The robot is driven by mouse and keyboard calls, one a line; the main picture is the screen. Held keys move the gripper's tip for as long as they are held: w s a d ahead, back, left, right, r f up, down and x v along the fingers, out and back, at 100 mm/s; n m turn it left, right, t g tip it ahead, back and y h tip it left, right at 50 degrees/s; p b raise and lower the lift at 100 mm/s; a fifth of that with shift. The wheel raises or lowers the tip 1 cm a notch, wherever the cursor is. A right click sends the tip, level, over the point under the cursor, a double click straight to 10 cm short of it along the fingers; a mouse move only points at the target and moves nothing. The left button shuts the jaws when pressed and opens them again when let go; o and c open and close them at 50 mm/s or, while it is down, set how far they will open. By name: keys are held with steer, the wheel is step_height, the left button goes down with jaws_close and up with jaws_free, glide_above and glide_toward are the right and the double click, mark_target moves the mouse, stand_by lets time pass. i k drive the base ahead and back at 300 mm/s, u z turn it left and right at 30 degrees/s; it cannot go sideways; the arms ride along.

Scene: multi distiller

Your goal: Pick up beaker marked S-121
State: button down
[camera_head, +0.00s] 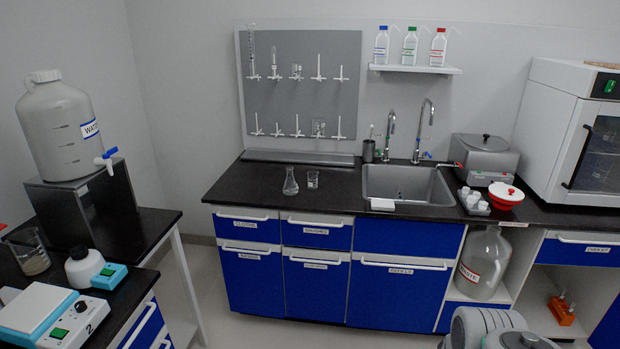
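A small clear beaker (312,179) stands upright on the black counter left of the sink, just right of a conical flask (290,182). A larger beaker (28,252) with some contents stands on the left bench at the picture's left edge. Small glass vessels also hang on the grey peg board (300,97). Marks on the beakers are too small to read, so I cannot tell which is S-121. My gripper is not in view; grey rounded parts at the bottom right look like my arm.
The sink (408,184) with tall taps lies right of the small beaker.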

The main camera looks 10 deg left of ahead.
mark_target(313, 180)
steer(key=u, duration=0.6)
steer(key=k, duration=0.45)
steer(key=z, duration=0.65)
steer(key=i, duration=1.9)
steer(key=u, duration=1.3)
steer(key=i, duration=0.55)
steer(key=u, duration=0.6)
steer(key=i, duration=0.5)
steer(key=z, duration=0.05)
